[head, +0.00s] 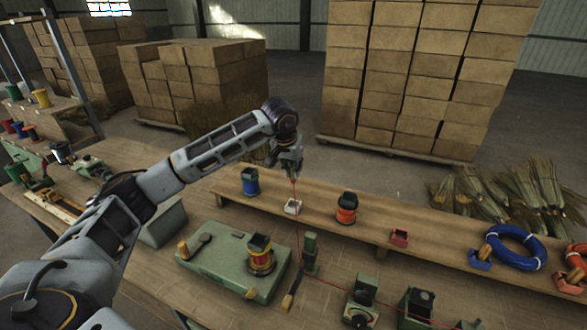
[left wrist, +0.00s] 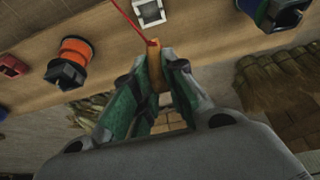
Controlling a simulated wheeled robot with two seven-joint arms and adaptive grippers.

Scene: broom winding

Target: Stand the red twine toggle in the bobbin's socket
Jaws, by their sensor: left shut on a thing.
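My left gripper (head: 288,172) is raised over the wooden shelf and shut on a wooden toggle (left wrist: 154,68), which sticks out past the fingertips. Red twine (head: 296,215) is attached to it and hangs from the gripper to the bench, then runs right. A bobbin (head: 261,262) with yellow and red on it and a dark square top stands on the green winder base, below and left of the gripper. I cannot see inside its top. My right gripper is not in view.
On the shelf stand a blue bobbin (head: 250,182), a white square holder (head: 293,207), an orange bobbin (head: 346,209) and a red holder (head: 399,238). A green post (head: 310,250) stands beside the winder base (head: 215,262). Green fixtures (head: 362,298) occupy the front right.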

